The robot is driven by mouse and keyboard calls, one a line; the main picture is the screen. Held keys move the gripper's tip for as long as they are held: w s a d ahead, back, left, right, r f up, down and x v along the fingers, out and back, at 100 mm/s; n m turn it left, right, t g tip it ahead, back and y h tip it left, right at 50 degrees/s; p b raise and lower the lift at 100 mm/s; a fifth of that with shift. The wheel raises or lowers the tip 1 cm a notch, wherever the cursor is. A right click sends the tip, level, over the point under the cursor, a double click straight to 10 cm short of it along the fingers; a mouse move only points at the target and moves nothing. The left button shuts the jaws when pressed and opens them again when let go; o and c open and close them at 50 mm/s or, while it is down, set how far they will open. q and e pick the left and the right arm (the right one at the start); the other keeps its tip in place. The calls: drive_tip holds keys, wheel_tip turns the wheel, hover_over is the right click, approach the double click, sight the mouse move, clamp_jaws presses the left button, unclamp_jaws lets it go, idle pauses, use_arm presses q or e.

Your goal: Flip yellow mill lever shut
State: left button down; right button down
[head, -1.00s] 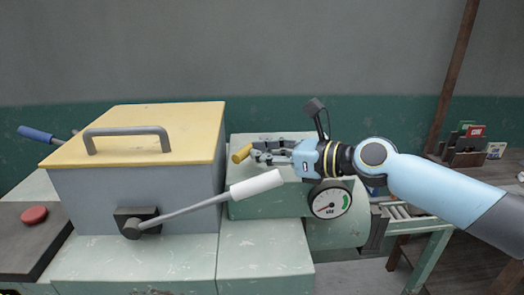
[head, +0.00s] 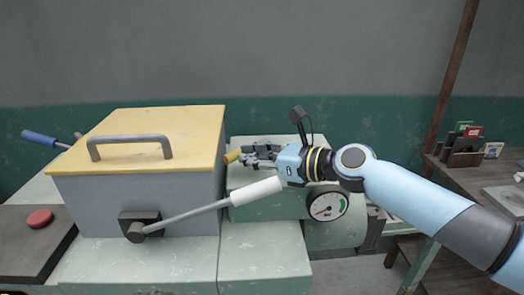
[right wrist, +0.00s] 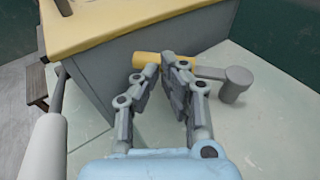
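The yellow-handled lever (head: 232,157) is beside the right wall of the grey mill box (head: 90,205). In the right wrist view its yellow grip (right wrist: 147,59) lies close to the box wall, and a grey rod runs right to an upright grey pivot (right wrist: 236,84). My right gripper (head: 262,153) is at the lever. In the right wrist view its fingertips (right wrist: 161,67) are at the yellow grip with a narrow gap between them; they hide part of it. I cannot tell whether they touch it. My left gripper is not in view.
A white-handled lever (head: 257,191) sticks out from the box front, below my right gripper. A blue-handled lever (head: 38,137) is at the box's far left. A dial gauge (head: 327,206) sits below my right wrist. A red button (head: 40,217) is at left.

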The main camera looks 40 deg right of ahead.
sight(240, 150)
drive_tip(key=shift+w+a+r+p, duration=0.1)
drive_tip(key=shift+w+a+p, duration=0.3)
drive_tip(key=shift+w, duration=0.25)
drive_tip(key=shift+w+a+p, duration=0.25)
drive_tip(key=shift+w+p, duration=0.25)
drive_tip(key=shift+w, duration=0.1)
drive_tip(key=shift+w+a, duration=0.2)
drive_tip(key=shift+w, duration=0.4)
drive_tip(key=shift+w+p, duration=0.45)
drive_tip(key=shift+w, duration=0.35)
drive_tip(key=shift+d, duration=0.15)
drive_tip(key=v, duration=1.2)
